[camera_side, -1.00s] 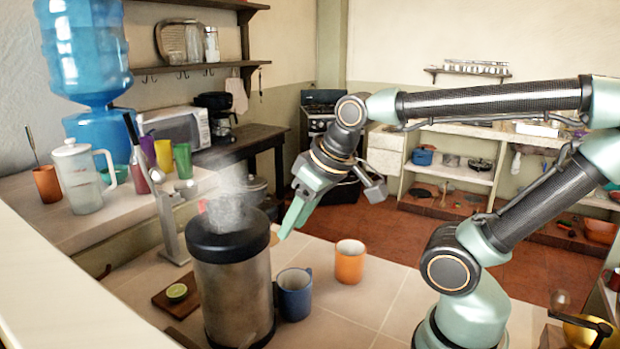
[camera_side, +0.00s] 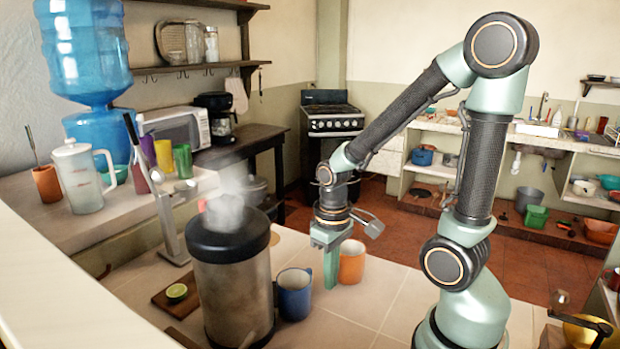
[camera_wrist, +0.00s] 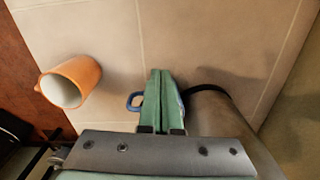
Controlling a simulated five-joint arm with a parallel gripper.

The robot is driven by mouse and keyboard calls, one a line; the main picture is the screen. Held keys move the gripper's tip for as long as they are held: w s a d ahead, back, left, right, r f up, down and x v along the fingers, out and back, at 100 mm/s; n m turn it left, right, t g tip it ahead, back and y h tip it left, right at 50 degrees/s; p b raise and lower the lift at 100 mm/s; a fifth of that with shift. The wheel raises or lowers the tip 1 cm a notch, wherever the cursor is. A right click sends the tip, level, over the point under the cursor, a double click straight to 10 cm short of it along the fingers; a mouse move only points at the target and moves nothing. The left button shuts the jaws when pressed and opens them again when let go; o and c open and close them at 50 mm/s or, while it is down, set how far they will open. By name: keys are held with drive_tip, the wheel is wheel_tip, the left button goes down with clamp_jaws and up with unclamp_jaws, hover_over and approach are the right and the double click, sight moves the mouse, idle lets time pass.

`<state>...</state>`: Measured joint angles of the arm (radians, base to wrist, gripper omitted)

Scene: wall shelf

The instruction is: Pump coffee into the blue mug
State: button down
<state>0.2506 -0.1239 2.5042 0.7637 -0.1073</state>
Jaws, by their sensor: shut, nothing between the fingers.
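The blue mug (camera_side: 294,296) stands upright on the tiled counter, just right of the coffee dispenser (camera_side: 232,285). The dispenser is a tall metal cylinder with a black lid, and steam rises from its top. My gripper (camera_side: 331,285) points down, shut and empty, to the right of the blue mug and in front of the orange mug. In the wrist view the shut fingers (camera_wrist: 162,75) cover most of the blue mug; its handle (camera_wrist: 133,101) shows at their left. Whether the fingers touch the mug, I cannot tell.
The orange mug (camera_side: 352,262) stands close behind my gripper. A cutting board with a cut lime (camera_side: 177,291) lies left of the dispenser. A metal lever press (camera_side: 172,215) stands behind the board.

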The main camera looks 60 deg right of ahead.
sight(301, 295)
wheel_tip(301, 295, down, 9)
drive_tip(key=shift+f, duration=0.15)
drive_tip(key=w, duration=0.3)
drive_tip(key=shift+d+f, duration=0.15)
drive_tip(key=shift+w+d, duration=0.1)
drive_tip(key=shift+w, duration=0.4)
drive_tip(key=shift+w, duration=0.1)
drive_tip(key=shift+w+d, duration=0.15)
drive_tip(key=shift+w, duration=0.75)
drive_tip(key=shift+w+d, duration=0.15)
drive_tip(key=shift+w, duration=0.7)
